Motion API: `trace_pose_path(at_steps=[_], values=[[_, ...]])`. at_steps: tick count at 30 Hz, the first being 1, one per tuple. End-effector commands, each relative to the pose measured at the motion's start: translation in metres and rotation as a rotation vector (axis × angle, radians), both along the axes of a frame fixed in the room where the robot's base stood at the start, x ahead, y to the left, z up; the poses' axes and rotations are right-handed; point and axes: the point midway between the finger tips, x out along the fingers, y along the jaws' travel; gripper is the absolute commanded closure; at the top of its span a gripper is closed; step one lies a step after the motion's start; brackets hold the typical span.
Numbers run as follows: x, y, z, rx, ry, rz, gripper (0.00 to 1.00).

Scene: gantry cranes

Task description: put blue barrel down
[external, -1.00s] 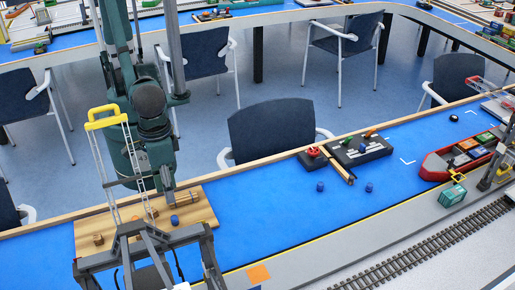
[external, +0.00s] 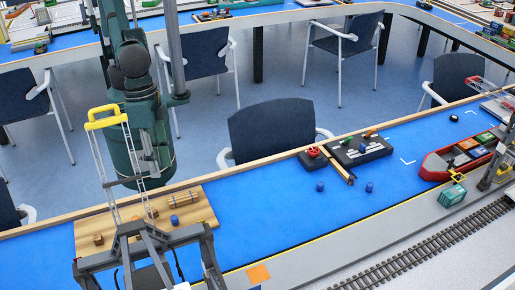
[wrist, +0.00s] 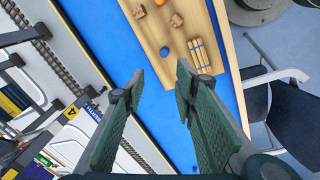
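A blue barrel (external: 174,220) rests on the wooden board (external: 203,213) at the lower left of the external view. In the wrist view the blue barrel (wrist: 164,52) lies on the board beyond my fingertips, clear of both. My gripper (wrist: 160,80) is open, with two dark green fingers apart and nothing between them. In the external view my arm is raised above and behind the board, and the fingers cannot be made out there. Two other blue barrels (external: 320,187) (external: 369,187) stand on the blue table surface to the right.
The board also holds a bundle of wooden logs (wrist: 199,55) and several small brown pieces (wrist: 176,20). A grey gantry crane with a yellow top (external: 106,118) stands in front of the board. A black tray (external: 360,150) and a red boat (external: 455,160) are farther right. Blue table between is mostly free.

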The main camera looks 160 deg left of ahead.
Motion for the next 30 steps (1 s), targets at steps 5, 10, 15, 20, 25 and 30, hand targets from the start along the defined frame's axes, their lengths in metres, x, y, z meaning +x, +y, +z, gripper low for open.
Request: trace_pose_path(at_steps=[5, 10, 15, 20, 25, 30], values=[[-0.014, -0.003, 0.02, 0.03, -0.052, -0.133, 0.72], [-0.025, -0.006, 0.037, 0.066, -0.104, -0.261, 0.72], [-0.038, -0.008, 0.052, 0.107, -0.152, -0.387, 0.72], [-0.05, -0.011, 0.065, 0.152, -0.197, -0.503, 0.72], [-0.063, -0.013, 0.078, 0.206, -0.244, -0.625, 0.72], [-0.076, -0.015, 0.088, 0.265, -0.288, -0.744, 0.72]])
